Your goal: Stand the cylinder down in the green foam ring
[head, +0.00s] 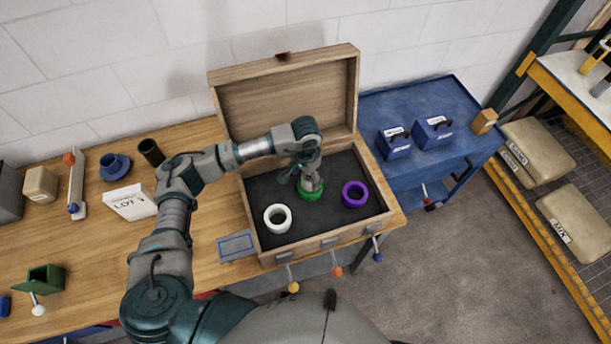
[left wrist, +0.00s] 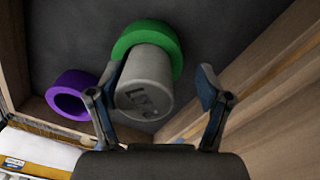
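The grey cylinder (head: 313,184) has its lower end inside the green foam ring (head: 310,195), in the middle of the open wooden case. In the left wrist view, the lettered end of the cylinder (left wrist: 147,92) faces the camera and the green ring (left wrist: 150,38) curves around its far end. It looks about upright; whether it touches the floor of the case is hidden. My left gripper (left wrist: 156,82) is open around the cylinder, with a clear gap at the right finger and the left finger close to it. In the head view the left gripper (head: 304,176) is above the ring. My right gripper is not in view.
A white ring (head: 277,219) lies left of the green one and a purple ring (head: 355,195) lies right. The wooden case (head: 325,243) has raised walls and an upright lid (head: 290,95). A blue cart (head: 430,95) with blue boxes stands at right.

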